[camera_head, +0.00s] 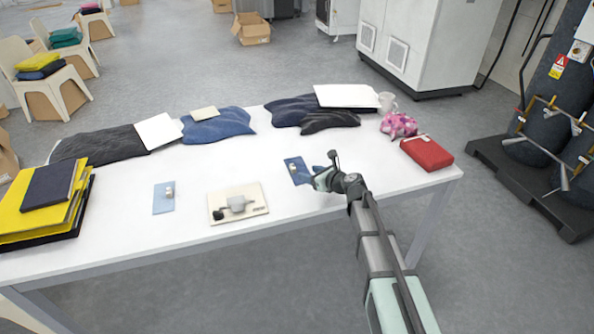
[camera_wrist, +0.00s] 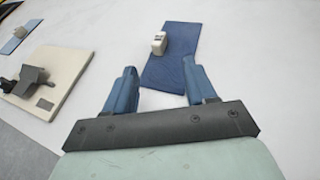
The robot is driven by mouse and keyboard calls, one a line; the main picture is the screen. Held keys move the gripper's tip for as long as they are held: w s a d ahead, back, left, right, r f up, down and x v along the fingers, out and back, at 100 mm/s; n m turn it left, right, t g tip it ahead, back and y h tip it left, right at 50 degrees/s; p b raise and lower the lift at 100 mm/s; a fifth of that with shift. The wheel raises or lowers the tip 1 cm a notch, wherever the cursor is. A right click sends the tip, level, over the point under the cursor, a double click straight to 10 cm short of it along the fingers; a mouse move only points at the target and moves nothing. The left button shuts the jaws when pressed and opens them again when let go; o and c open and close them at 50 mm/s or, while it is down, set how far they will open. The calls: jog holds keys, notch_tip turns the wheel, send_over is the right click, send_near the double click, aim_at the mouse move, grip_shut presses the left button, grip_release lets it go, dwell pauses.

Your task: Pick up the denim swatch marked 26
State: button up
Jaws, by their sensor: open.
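A dark blue denim swatch (camera_head: 293,166) lies flat on the white table, just left of my gripper. It also shows in the wrist view (camera_wrist: 172,62), with a small whitish block (camera_wrist: 159,43) on its left edge. A light blue swatch (camera_head: 160,206) with a similar small block lies further left. No number can be read on either. My gripper (camera_head: 314,178) is open and empty. In the wrist view its blue fingers (camera_wrist: 161,84) stand apart at the near end of the dark swatch, the right finger overlapping it in the picture. I cannot tell the height gap.
A beige board (camera_head: 256,193) with a grey device lies between the swatches. Folded denim (camera_head: 224,124) and papers line the back edge. A red box (camera_head: 426,152), pink cloth (camera_head: 398,124) and mug stand at right; yellow folders (camera_head: 30,212) at left. The table around the dark swatch is clear.

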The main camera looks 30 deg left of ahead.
aim_at(296, 174)
jog(key=x, duration=0.3)
jog(key=shift+w+a+f, duration=0.1)
jog(key=shift+w+a, duration=0.05)
jog(key=shift+a, duration=0.05)
jog(key=shift+r+x, duration=0.2)
jog(key=shift+x, duration=2.45)
jog(key=shift+a, duration=0.1)
jog(key=shift+c, duration=0.2)
grip_shut()
